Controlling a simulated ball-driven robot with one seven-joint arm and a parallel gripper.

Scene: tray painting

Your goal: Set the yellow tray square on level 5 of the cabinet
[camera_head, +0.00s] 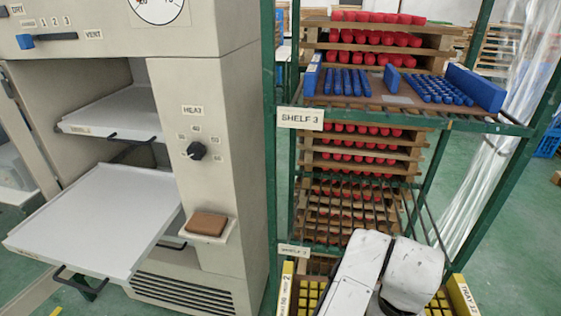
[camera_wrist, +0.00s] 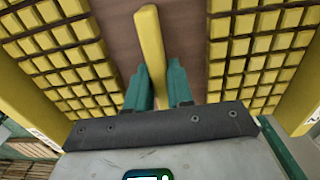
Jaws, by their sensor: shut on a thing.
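The yellow tray (camera_head: 464,296), with a yellow rim and rows of yellow blocks, is at the bottom of the head view, low at the rack, partly hidden by my white arm. In the wrist view the tray's brown board (camera_wrist: 118,35) lies between two block fields. My gripper (camera_wrist: 158,88), with green fingers, is shut on the tray's yellow middle bar (camera_wrist: 150,45). The fingers are hidden in the head view. The beige cabinet (camera_head: 210,90) stands at left with white shelves (camera_head: 95,225), one pulled far out. I cannot read which level is which.
The green rack (camera_head: 269,150) stands right of the cabinet. Its shelf 3 holds a tray of blue pieces (camera_head: 350,80). Stacked wooden trays with red pieces (camera_head: 365,150) stand behind. A brown pad (camera_head: 207,224) sits on the cabinet front. The pulled-out white shelf is bare.

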